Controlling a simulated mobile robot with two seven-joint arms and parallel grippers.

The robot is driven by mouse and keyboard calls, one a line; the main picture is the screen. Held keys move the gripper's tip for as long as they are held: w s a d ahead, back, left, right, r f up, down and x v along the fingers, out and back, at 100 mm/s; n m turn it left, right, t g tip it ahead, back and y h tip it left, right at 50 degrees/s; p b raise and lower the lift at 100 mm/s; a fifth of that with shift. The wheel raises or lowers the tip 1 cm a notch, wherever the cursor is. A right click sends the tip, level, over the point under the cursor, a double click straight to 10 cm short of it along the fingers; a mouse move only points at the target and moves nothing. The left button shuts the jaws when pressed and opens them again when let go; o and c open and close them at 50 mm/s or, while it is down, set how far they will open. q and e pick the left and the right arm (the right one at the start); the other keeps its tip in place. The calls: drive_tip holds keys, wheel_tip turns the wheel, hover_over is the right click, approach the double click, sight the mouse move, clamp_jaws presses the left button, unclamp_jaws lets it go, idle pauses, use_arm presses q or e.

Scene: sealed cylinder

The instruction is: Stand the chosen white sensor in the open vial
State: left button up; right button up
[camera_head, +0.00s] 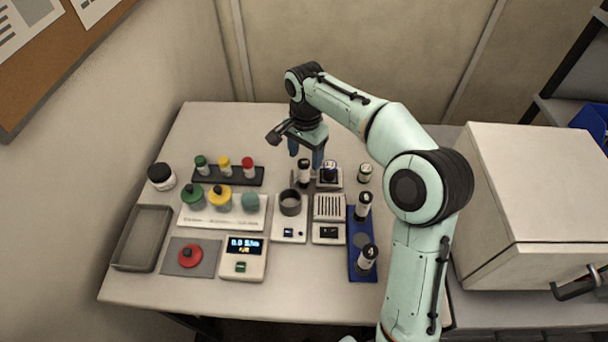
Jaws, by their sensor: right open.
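My right gripper (306,154) is open, pointing down over the back middle of the table. Just below its blue fingertips stands a black-and-white cylinder (304,174); I cannot tell whether the fingers reach around it. Two more white cylinders with black tops and number labels stand in a blue rack: one at the back (364,204), one at the front (367,258). I cannot tell which is the open vial. My left gripper is out of view.
Left are a rack of coloured-cap vials (228,176), larger capped bottles, a display unit (243,257) and a grey tray (141,238). A large white box (530,200) stands right.

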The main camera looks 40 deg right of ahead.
sight(304, 162)
drive_tip(key=shift+a+f+b, duration=0.15)
drive_tip(key=shift+f+b, duration=0.05)
drive_tip(key=shift+f, duration=1.15)
drive_tip(key=shift+a+f+b, duration=0.1)
drive_tip(key=shift+f+b, duration=0.05)
drive_tip(key=shift+f, duration=1.2)
clamp_jaws()
